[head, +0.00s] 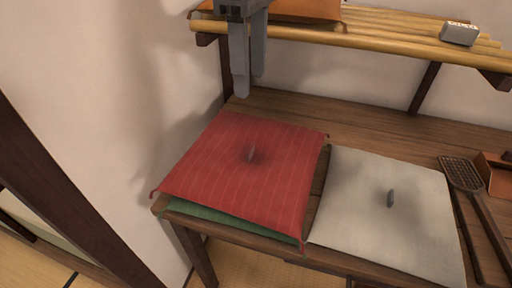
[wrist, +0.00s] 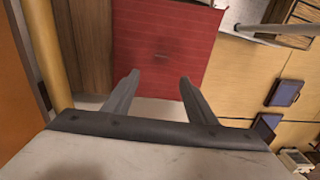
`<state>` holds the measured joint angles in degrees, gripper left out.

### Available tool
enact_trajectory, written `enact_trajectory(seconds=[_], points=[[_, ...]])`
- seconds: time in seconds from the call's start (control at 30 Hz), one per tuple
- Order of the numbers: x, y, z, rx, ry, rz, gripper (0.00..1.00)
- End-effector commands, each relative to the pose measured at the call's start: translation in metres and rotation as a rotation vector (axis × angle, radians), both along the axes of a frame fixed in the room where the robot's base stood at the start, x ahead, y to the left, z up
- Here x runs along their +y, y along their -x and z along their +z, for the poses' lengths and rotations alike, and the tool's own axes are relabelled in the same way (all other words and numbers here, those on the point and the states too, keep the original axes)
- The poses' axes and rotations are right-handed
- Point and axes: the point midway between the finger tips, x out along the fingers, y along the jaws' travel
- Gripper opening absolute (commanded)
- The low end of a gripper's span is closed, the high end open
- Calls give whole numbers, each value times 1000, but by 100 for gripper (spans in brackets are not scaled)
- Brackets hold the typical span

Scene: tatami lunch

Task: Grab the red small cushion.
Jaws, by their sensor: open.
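The red cushion (head: 240,170) has thin pale stripes and a small tuft in its middle. It lies on top of a green cushion (head: 230,222) at the left end of a wooden bench, with only the green one's front edge showing. My gripper (head: 246,90) is above and behind the red cushion, fingers pointing down, open and empty. In the wrist view the red cushion (wrist: 165,40) lies beyond the open fingers (wrist: 158,85), apart from them.
A white cushion (head: 385,215) lies to the right on the bench (head: 380,137). A slatted shelf (head: 370,40) hangs above, holding a grey box (head: 459,34) and an orange item (head: 300,10). A woven paddle (head: 462,175) lies at right. A wall stands close on the left.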

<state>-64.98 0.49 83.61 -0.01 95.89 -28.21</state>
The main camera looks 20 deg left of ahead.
Motion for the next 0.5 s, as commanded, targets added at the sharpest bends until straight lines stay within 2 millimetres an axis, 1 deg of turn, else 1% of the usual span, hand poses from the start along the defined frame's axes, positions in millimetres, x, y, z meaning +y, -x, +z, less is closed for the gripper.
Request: enact_trajectory(seconds=[0.17, 0.5], points=[[-1, 0, -26, 1, 2, 0, 52], [-1, 0, -86, 1, 2, 0, 52]])
